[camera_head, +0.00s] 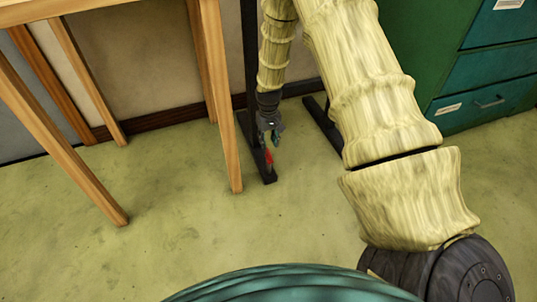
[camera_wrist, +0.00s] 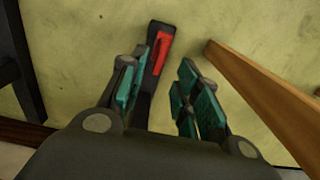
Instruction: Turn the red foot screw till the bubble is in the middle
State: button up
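The red part (camera_head: 268,158), which I take to be the foot screw, is at the end of a black floor foot (camera_head: 258,155) in the head view. In the wrist view the red part (camera_wrist: 160,52) looks like a flat red bar lying along the black foot (camera_wrist: 151,78). My gripper (camera_head: 271,136) points down just above the red part. In the wrist view my gripper (camera_wrist: 160,85) is open with a clear gap between its teal finger pads. The foot shows beyond this gap, close to the left finger. No bubble is in view.
A wooden table's leg (camera_head: 222,110) stands just left of the foot; a wooden leg (camera_wrist: 260,95) also shows right of my fingers in the wrist view. A second black foot (camera_head: 322,125) lies to the right. A green cabinet (camera_head: 480,75) stands at the right. The front floor is clear.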

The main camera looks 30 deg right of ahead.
aim_at(269, 151)
notch_tip(269, 151, down, 7)
jog(key=b, duration=0.3)
jog(key=shift+r, duration=0.15)
grip_shut()
